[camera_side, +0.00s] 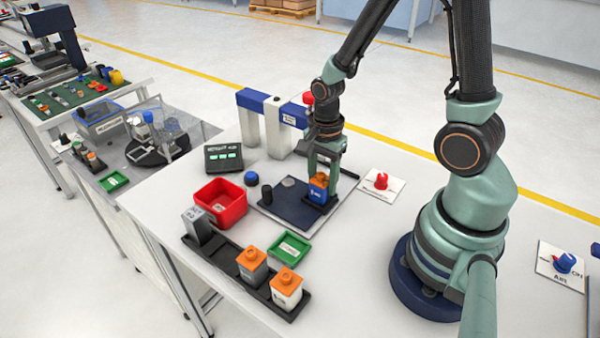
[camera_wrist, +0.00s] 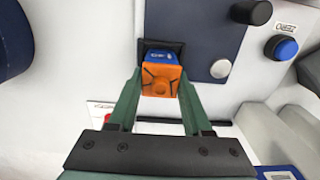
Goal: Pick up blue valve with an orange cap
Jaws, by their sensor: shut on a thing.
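The blue valve with an orange cap (camera_side: 318,189) stands at the right end of the dark blue plate (camera_side: 283,213) on the white table. My gripper (camera_side: 320,176) is above it with its fingers down around the valve. In the wrist view the valve (camera_wrist: 161,74) shows its orange cap toward the camera and its blue body behind. The green fingers of my gripper (camera_wrist: 160,88) are shut on the valve from both sides. The valve's base is at a dark square on the plate; I cannot tell whether it touches or is slightly raised.
A black rack (camera_side: 225,252) with a grey block and two orange-capped valves (camera_side: 286,289) lies at the front. A red bin (camera_side: 220,202), a green tray (camera_side: 291,247), a blue button (camera_side: 251,179) and a red knob (camera_side: 381,181) stand nearby. A blue-and-white frame (camera_side: 272,112) rises behind.

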